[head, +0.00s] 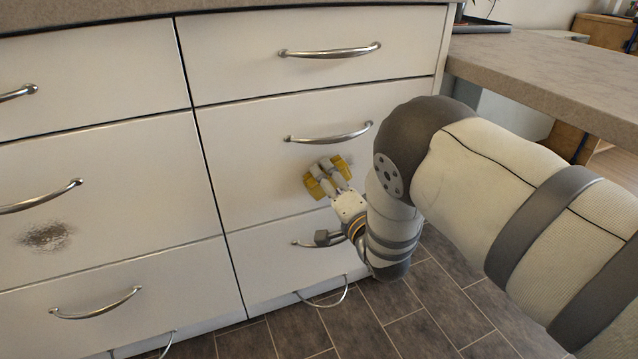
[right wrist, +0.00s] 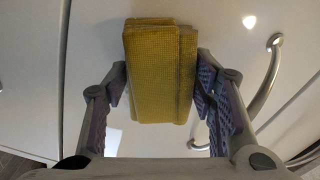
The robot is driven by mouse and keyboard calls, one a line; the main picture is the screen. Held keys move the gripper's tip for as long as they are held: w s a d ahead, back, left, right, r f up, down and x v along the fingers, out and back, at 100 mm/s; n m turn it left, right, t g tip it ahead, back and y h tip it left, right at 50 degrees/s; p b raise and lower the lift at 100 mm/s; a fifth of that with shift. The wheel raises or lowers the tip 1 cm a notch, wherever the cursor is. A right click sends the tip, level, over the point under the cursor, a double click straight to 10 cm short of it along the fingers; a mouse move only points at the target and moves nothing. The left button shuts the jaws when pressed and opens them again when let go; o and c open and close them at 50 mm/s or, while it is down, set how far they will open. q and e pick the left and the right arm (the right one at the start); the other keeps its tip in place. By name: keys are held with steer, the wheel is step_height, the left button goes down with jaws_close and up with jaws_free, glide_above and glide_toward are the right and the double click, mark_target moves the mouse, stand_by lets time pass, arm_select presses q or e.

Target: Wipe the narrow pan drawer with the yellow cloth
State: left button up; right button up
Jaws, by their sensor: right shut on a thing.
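My right gripper (head: 328,178) is shut on the folded yellow cloth (head: 316,187), in front of the middle drawer (head: 245,165) of the right column, below its bar handle. I take this front to be the narrow pan drawer. In the right wrist view the cloth (right wrist: 150,75) sits between both fingers and covers part of the white front. I cannot tell whether the cloth touches the front. My left gripper is not in view.
A dark speckled stain (head: 45,236) marks the middle drawer of the left column. Metal bar handles (head: 330,51) stick out from the drawers. A grey counter (head: 560,70) juts out at the right. The tiled floor (head: 440,320) looks clear.

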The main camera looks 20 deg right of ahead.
mark_target(311, 186)
steer(key=shift+w+d+r, duration=0.1)
steer(key=shift+w+d, duration=0.05)
steer(key=shift+d, duration=1.9)
steer(key=shift+w+d, duration=0.15)
steer(key=shift+d, duration=1.9)
steer(key=shift+s+a+p, duration=0.1)
steer(key=shift+a+p, duration=0.75)
steer(key=shift+a, duration=1.05)
steer(key=shift+a+p, duration=0.65)
steer(key=shift+a, duration=3.6)
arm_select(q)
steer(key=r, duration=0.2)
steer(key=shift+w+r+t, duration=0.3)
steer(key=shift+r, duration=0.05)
arm_select(e)
steer(key=shift+s, duration=0.15)
